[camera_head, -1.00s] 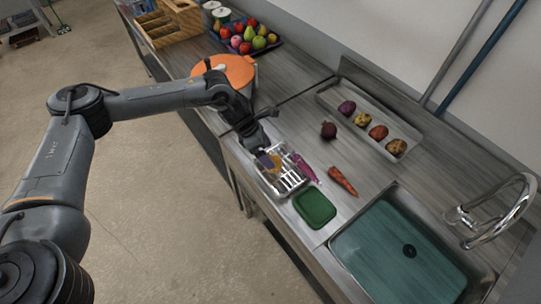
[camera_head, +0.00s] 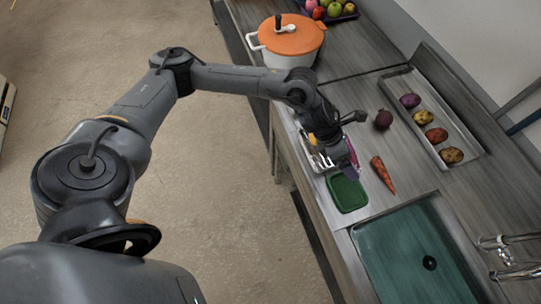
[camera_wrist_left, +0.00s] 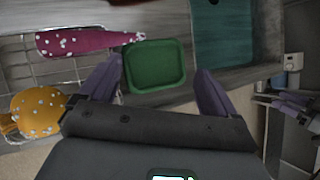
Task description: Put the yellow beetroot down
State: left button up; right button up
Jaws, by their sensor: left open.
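The yellow beetroot (camera_wrist_left: 38,112) is a round, orange-yellow vegetable with pale specks, resting in a wire rack (camera_wrist_left: 14,52) at the left of the left wrist view. A magenta speckled vegetable (camera_wrist_left: 85,42) lies near it in the rack. My left gripper (camera_wrist_left: 160,85) is open and empty, apart from the beetroot, which lies outside its left finger. A green tray (camera_wrist_left: 157,64) shows between its fingers.
A carrot (camera_head: 382,174) and a dark beetroot (camera_head: 383,119) lie on the counter. A metal tray (camera_head: 466,140) holds several vegetables. The sink (camera_head: 425,262) is at the lower right. A white pot with an orange lid (camera_head: 291,36) stands at the back.

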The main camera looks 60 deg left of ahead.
pick_arm(q)
jog(key=s+d+r+n+t, duration=0.1)
jog(key=s+d+n+t, duration=0.15)
jog(key=d+n, duration=0.5)
jog(key=s+d+n+t, duration=0.2)
jog(key=s+d+n, duration=0.2)
jog(key=d+n, duration=0.4)
jog(key=s+a+f+n+g+y, duration=0.2)
jog(key=s+a+f+n+y, duration=0.1)
jog(key=s+a+n, duration=0.6)
jog(key=s+a+f+n+g+y, duration=0.3)
jog(key=s+a+f+n, duration=0.2)
jog(key=n, duration=0.9)
jog(key=s+a, duration=0.3)
jog(key=a, duration=0.1)
jog(key=shift+s+a+n, duration=0.15)
jog(key=shift+s+n, duration=0.2)
jog(key=shift+s, duration=0.05)
jog(key=shift+g, duration=0.25)
notch_tip(320, 180, up, 22)
jog(key=p, duration=2.2)
jog(key=shift+r, duration=0.15)
